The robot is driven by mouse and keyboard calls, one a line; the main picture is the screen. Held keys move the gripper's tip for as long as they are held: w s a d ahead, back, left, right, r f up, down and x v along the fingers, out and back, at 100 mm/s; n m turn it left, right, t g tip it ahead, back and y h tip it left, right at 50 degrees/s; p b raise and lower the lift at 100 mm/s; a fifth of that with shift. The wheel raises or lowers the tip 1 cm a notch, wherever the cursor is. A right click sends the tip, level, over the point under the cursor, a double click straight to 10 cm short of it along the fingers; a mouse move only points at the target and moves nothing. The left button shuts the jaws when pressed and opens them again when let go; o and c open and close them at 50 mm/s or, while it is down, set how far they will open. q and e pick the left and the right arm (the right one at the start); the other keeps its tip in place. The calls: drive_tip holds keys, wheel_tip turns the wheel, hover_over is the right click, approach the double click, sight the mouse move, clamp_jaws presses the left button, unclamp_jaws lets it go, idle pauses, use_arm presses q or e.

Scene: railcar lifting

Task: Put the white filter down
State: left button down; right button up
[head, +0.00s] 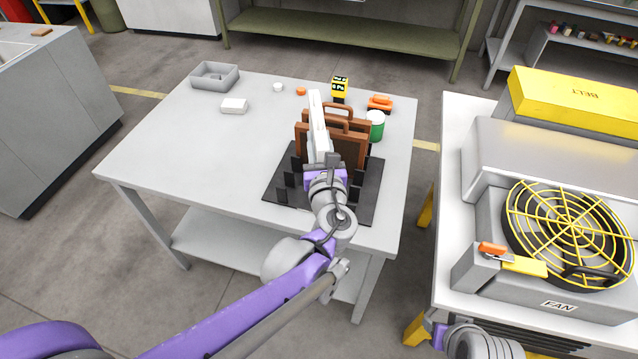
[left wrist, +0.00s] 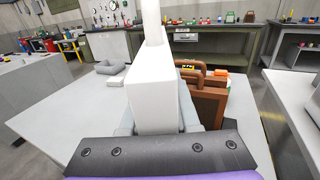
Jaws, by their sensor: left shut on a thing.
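The white filter (head: 318,120) is a tall, thin white panel. My left gripper (head: 325,163) is shut on its near end and holds it upright above the black slotted rack (head: 281,170) on the grey table. In the left wrist view the filter (left wrist: 153,90) rises between the fingers of my left gripper (left wrist: 155,128). Brown framed panels with handles (head: 352,148) stand in the rack, just right of and behind the filter. I cannot tell whether the filter's lower edge touches the rack. My right gripper (head: 438,335) is at the bottom edge; its fingers are unclear.
A green can (head: 376,126), a yellow-black device (head: 340,87) and an orange tool (head: 380,103) stand behind the rack. A grey tray (head: 214,76) and a white block (head: 234,106) are at the back left. The table's left part is clear. A fan unit (head: 565,225) stands right.

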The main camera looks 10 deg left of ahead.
use_arm(q)
wheel_tip(320, 180, down, 13)
drive_tip(key=b, duration=0.2)
drive_tip(key=shift+f, duration=0.15)
drive_tip(key=shift+f+b, duration=0.2)
drive_tip(key=shift+b, duration=0.2)
drive_tip(key=c, duration=0.6)
unclamp_jaws()
drive_tip(key=shift+c, duration=0.2)
drive_tip(key=shift+r, duration=0.1)
drive_tip(key=v, duration=1.2)
drive_tip(key=shift+b, duration=0.35)
drive_tip(key=shift+r, duration=0.1)
